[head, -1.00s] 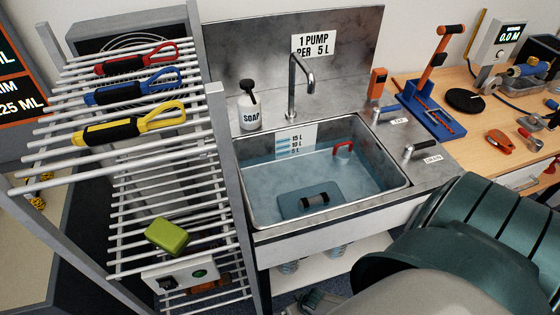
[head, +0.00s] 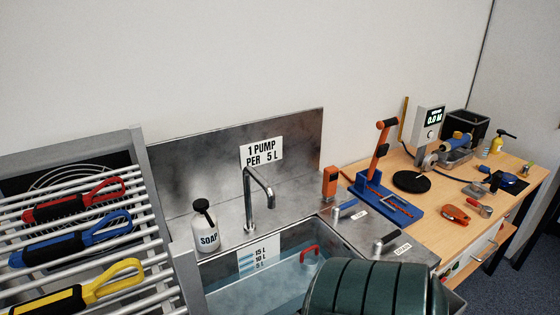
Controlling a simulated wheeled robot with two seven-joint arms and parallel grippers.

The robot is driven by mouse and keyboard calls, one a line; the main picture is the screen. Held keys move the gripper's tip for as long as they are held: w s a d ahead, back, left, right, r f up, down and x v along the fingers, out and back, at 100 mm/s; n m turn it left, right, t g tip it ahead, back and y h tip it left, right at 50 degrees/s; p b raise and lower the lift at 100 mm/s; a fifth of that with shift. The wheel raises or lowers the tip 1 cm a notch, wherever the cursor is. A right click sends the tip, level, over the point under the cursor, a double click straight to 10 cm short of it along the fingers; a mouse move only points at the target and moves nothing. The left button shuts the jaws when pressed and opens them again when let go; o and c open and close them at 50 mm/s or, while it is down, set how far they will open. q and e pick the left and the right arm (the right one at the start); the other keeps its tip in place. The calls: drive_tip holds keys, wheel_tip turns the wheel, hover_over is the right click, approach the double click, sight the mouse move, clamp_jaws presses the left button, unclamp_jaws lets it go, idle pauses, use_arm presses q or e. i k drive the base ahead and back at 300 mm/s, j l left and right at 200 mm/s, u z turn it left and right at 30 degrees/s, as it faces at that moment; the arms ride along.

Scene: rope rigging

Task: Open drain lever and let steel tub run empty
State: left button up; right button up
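The steel tub (head: 305,236) is cut off by the bottom edge, and bluish water (head: 228,296) stands in it. A scale marked 5, 10 and 15 L (head: 258,257) is on its back wall. A red handle (head: 309,252) shows in the tub. The drain lever (head: 385,241), with a dark grip, is on the counter right of the tub beside a label (head: 402,249). A blue-gripped lever (head: 345,207) with its own label sits farther back. My dark green arm link covers the tub's front right. Neither gripper is in view.
A soap bottle (head: 206,228) and curved faucet (head: 259,187) stand behind the tub. A rack (head: 150,215) with red, blue and yellow looped tools is at left. The wooden bench (head: 425,222) at right holds a blue-based orange lever tool (head: 383,175) and several other tools.

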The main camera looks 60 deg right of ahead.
sight(377, 245)
drive_tip(key=z, duration=2.05)
drive_tip(key=k, duration=0.5)
drive_tip(key=i, duration=0.5)
